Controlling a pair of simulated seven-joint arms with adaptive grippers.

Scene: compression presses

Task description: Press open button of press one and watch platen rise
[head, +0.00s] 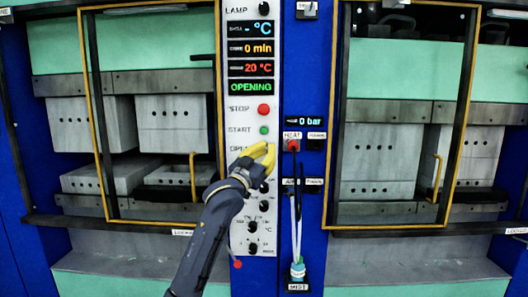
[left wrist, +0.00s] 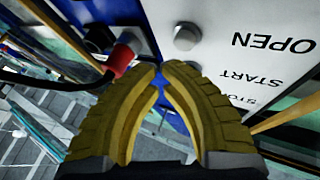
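The control panel (head: 252,90) stands between two presses, and its green display (head: 250,87) reads OPENING. In the left wrist view a grey round button (left wrist: 187,36) sits beside the OPEN label (left wrist: 278,42), just past the fingertips (left wrist: 160,66). Contact cannot be told. My right gripper is out of view.
A red stop button (head: 264,110) and a green start button (head: 264,130) lie above the gripper, with several black knobs below. A red-tipped part (left wrist: 122,56) is near the fingers. The right press (head: 385,160) has its blocks closed together.

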